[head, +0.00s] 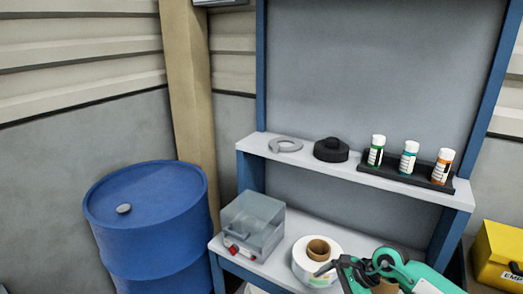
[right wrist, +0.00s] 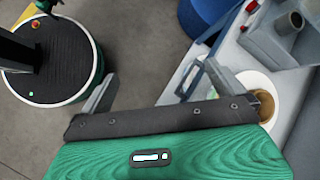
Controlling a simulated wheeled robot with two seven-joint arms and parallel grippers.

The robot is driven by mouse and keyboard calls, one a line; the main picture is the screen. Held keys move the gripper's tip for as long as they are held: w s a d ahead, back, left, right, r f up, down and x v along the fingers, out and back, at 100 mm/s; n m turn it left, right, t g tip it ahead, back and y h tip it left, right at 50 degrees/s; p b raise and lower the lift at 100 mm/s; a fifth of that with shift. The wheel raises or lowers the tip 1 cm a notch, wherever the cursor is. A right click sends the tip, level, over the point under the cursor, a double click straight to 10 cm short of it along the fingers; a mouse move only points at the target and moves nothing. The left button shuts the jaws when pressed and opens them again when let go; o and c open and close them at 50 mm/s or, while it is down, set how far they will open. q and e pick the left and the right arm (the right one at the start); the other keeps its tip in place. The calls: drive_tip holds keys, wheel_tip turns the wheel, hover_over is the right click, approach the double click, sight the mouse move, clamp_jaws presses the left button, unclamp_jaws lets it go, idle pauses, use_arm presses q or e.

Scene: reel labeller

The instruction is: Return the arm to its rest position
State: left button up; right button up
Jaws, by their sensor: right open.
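My right arm (head: 425,275), green and dark, comes in from the lower right of the head view, over the front of the bench. Its gripper (head: 330,271) is in front of a white label roll (head: 304,273) with a brown core. In the right wrist view the two grey fingers of the right gripper (right wrist: 150,75) are spread wide with nothing between them. The roll (right wrist: 258,80) shows there behind the right finger, partly hidden.
A clear-covered box machine (head: 252,225) stands left of the roll. The shelf (head: 308,160) above holds a grey ring (head: 285,145), a black disc part (head: 331,150) and three bottles (head: 409,160) in a black rack. A blue barrel (head: 150,225) stands left; a yellow bin (head: 498,250) is right.

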drive_tip(key=s+a+r+m+t+y, duration=0.2)
drive_tip(key=a+r+m+t+y, duration=0.8)
drive_tip(key=r+m, duration=0.5)
drive_tip(key=s+d+f+m+t+h, duration=0.15)
drive_tip(key=d+f+m+h, duration=0.35)
drive_tip(key=m, duration=0.5)
drive_tip(key=s+d+f+m+t+h, duration=0.1)
drive_tip(key=s+d+f+m+h, duration=0.15)
drive_tip(key=d+m+h, duration=0.6)
drive_tip(key=s+d+f+m+t+h, duration=0.15)
drive_tip(key=f+m+h, duration=0.3)
drive_tip(key=m, duration=0.85)
drive_tip(key=s+f+m+g, duration=0.4)
drive_tip(key=s+f+g, duration=0.2)
drive_tip(key=s, duration=0.5)
drive_tip(key=s+f+m+g, duration=0.5)
drive_tip(key=s+f+g, duration=0.1)
drive_tip(key=s, duration=0.4)
wheel_tip(320, 180, down, 31)
drive_tip(key=s+g, duration=0.1)
drive_tip(key=s+d+f, duration=0.1)
drive_tip(key=s+f, duration=0.8)
drive_tip(key=s+d+f+g, duration=0.1)
drive_tip(key=s+d+f, duration=0.1)
drive_tip(key=s+f, duration=0.7)
drive_tip(key=shift+s+d+f+n, duration=0.3)
drive_tip(key=shift+s+f+n, duration=0.05)
drive_tip(key=shift+s+n, duration=0.15)
